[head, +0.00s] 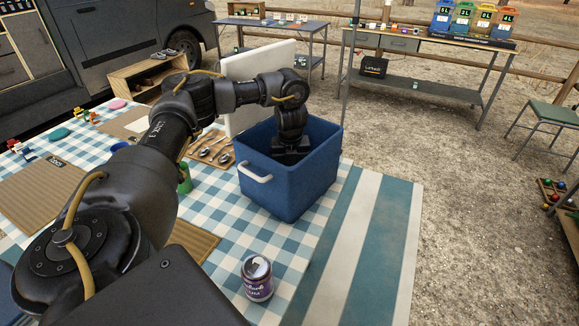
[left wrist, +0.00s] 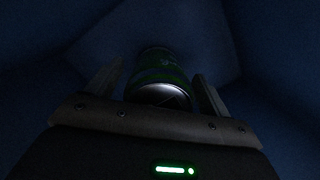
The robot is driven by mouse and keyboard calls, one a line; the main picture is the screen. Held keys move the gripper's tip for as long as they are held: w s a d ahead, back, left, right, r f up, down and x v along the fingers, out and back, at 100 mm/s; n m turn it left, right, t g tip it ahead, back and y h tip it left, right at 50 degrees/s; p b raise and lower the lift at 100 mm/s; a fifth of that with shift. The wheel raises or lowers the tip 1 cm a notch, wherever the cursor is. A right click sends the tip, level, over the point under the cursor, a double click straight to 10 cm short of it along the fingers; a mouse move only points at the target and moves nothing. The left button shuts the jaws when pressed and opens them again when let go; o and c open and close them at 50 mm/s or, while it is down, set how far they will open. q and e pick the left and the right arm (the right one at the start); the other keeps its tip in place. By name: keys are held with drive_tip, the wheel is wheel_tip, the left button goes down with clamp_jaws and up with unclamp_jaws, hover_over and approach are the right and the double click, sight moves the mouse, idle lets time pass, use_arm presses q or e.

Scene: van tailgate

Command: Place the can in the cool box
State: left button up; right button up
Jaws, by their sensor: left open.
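The blue cool box (head: 285,185) stands open on the checked cloth, its white lid raised (head: 262,68) behind it. My left arm reaches over the rim and my left gripper (head: 291,154) is down inside the box; its fingertips are hidden there in the head view. In the dark left wrist view, a green can (left wrist: 158,72) with a silver end is inside the box, between the spread fingers of my left gripper (left wrist: 157,80). Whether a finger touches it is unclear. A purple can (head: 257,278) stands upright on the cloth in front of the box.
A green item (head: 184,178) and a wooden tray with spoons (head: 211,150) are left of the box, partly behind my arm. A brown mat (head: 42,193) lies at left. A striped cloth (head: 365,240) is clear at right. Tables with bins (head: 470,20) stand behind.

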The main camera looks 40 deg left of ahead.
use_arm(q)
drive_tip(key=r, duration=0.1)
drive_tip(key=r+p, duration=0.1)
drive_tip(key=r, duration=0.2)
drive_tip(key=shift+s+d+r+p, duration=0.15)
drive_tip(key=shift+d+r+p, duration=0.1)
drive_tip(key=shift+r+p, duration=0.1)
drive_tip(key=r, duration=0.2)
drive_tip(key=r+p, duration=0.1)
drive_tip(key=r, duration=0.1)
drive_tip(key=s+d+r+p, duration=0.1)
drive_tip(key=r, duration=0.1)
drive_tip(key=shift+r, duration=0.35)
use_arm(e)
drive_tip(key=s+d, duration=0.1)
drive_tip(key=s, duration=0.5)
drive_tip(key=shift+s+d+r+g, duration=0.2)
drive_tip(key=shift+s+d+g, duration=0.1)
drive_tip(key=shift+d, duration=0.1)
use_arm(q)
drive_tip(key=shift+a+f, duration=0.1)
use_arm(e)
drive_tip(key=shift+w, duration=0.1)
